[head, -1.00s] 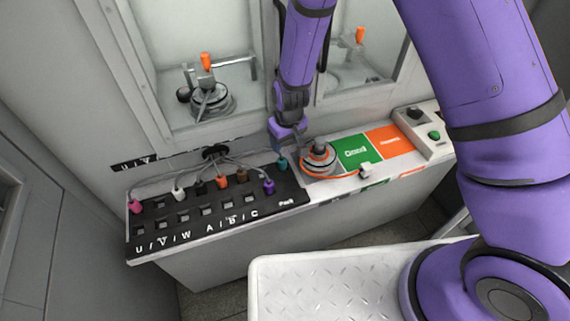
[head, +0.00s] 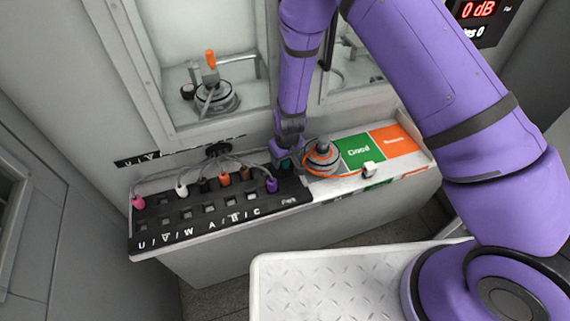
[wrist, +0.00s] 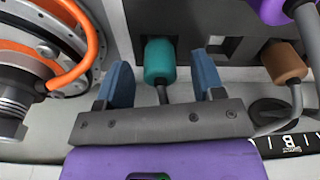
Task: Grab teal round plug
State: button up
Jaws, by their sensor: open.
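The teal round plug (wrist: 160,60) stands at the edge of the black socket panel (wrist: 240,18), with its grey cable running toward me. In the wrist view it lies between the two blue fingers of my gripper (wrist: 160,82), with a gap on each side. My gripper is open and holds nothing. In the head view my gripper (head: 286,160) is down at the panel's right end, and the teal plug (head: 284,163) is mostly hidden by it.
The hub motor with an orange cable (head: 322,157) stands close to the right of my gripper. A purple plug (head: 271,185) and a brown plug (wrist: 283,62) sit on the other side. Green (head: 360,151) and orange pads lie farther right.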

jog(key=shift+f, duration=0.45)
jog(key=c, duration=1)
